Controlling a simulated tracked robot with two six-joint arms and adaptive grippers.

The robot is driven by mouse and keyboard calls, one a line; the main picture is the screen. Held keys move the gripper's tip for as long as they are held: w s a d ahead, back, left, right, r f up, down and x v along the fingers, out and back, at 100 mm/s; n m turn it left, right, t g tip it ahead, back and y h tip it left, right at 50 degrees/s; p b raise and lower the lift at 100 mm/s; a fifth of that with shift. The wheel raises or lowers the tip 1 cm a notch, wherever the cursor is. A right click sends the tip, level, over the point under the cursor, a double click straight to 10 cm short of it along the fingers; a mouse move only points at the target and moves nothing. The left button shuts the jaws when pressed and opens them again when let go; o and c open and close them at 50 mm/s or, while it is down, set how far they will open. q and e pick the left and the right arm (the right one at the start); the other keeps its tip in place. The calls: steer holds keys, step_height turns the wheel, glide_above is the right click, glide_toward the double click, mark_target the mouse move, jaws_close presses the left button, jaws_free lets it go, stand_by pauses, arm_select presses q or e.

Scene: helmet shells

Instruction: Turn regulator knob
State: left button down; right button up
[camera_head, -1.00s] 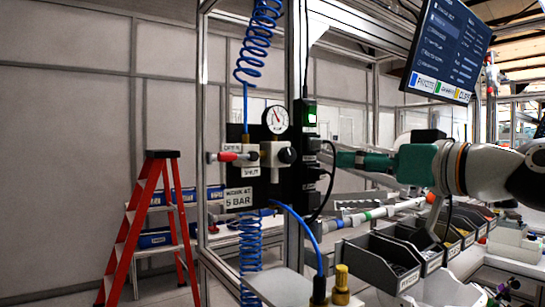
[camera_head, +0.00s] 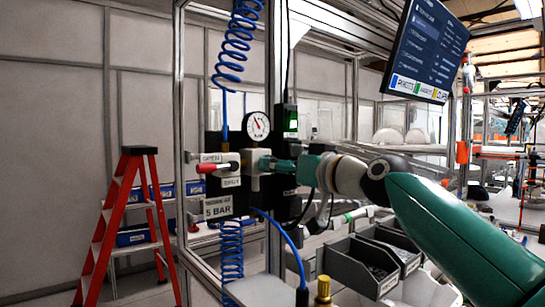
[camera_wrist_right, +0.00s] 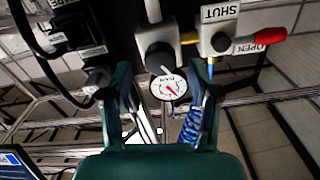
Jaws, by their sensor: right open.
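The black regulator knob (camera_wrist_right: 160,57) sits on its pale regulator body (camera_wrist_right: 153,35) on the dark panel. In the right wrist view it lies between the two spread fingers of my open right gripper (camera_wrist_right: 160,66), with gaps at both sides. In the head view my right gripper (camera_head: 267,164) reaches the panel from the right and hides the knob. The round white gauge (camera_head: 258,126) with a red needle is above; it also shows in the right wrist view (camera_wrist_right: 169,87). A sign (camera_head: 217,208) reads 5 BAR. My left gripper is out of view.
A red-handled valve (camera_head: 208,168) with OPEN and SHUT labels is left of the regulator. Blue coiled hoses (camera_head: 236,40) hang above and below. Grey bins (camera_head: 362,266) stand below right, and a red stepladder (camera_head: 125,215) at left.

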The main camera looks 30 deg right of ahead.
steer(key=shift+w+a+p, duration=0.1)
steer(key=shift+w+p, duration=0.25)
steer(key=shift+w, duration=1.1)
steer(key=c, duration=1.1)
steer(key=shift+c, duration=0.2)
steer(key=shift+m, duration=0.4)
steer(key=m+p, duration=0.3)
steer(key=m, duration=0.8)
